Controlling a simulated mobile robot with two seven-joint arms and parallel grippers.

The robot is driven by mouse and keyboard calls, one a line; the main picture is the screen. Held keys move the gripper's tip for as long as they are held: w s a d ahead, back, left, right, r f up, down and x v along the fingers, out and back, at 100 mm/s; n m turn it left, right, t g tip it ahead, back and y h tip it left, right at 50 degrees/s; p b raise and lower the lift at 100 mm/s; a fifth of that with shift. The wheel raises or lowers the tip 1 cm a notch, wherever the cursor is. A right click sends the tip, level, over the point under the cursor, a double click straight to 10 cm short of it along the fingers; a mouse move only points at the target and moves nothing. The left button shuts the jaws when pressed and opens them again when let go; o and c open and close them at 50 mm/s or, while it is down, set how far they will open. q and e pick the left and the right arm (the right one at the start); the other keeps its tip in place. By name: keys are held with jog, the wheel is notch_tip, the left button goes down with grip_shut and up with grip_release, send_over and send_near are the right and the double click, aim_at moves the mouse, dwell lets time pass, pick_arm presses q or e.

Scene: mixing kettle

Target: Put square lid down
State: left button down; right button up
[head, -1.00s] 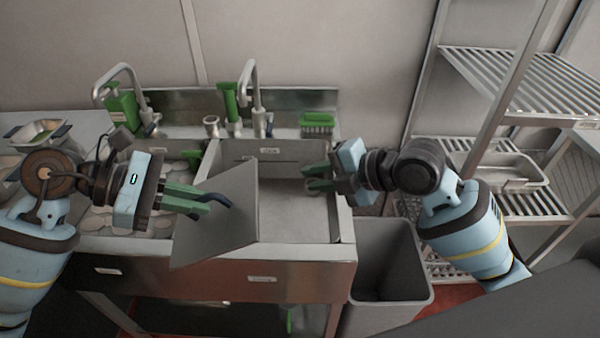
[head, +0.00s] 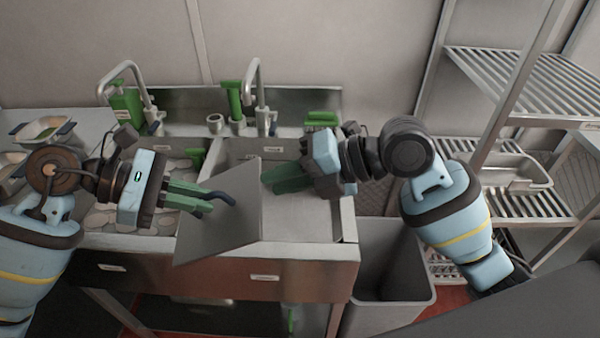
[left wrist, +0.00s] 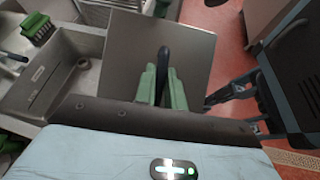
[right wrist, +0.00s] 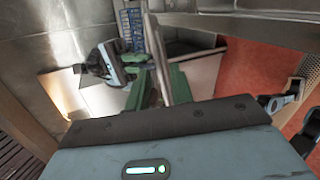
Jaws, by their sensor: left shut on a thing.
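The square lid (head: 230,225) is a flat grey metal plate with a dark handle. It is held tilted steeply above the front of the sink. My left gripper (head: 208,198) is shut on its dark handle (left wrist: 163,58), and the plate (left wrist: 190,50) fills the middle of the left wrist view. My right gripper (head: 272,180) is beside the lid's right edge, over the right basin. In the right wrist view its fingers (right wrist: 160,92) are apart, with a thin grey edge between them. I cannot tell whether they touch the lid.
The right sink basin (head: 310,215) lies below the lid. The left basin holds several pale round items (head: 120,218). Two faucets (head: 258,90) and a green brush (head: 322,119) stand at the back. A grey bin (head: 390,310) and wire shelving (head: 530,85) stand to the right.

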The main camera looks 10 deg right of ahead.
aim_at(240, 189)
jog(key=x, duration=0.8)
jog(key=shift+w+a+f, duration=0.1)
jog(key=shift+a, duration=0.15)
grip_shut()
pick_arm(q)
jog(key=c, duration=1.4)
grip_release()
jog(key=shift+a, duration=0.1)
jog(key=v, duration=1.2)
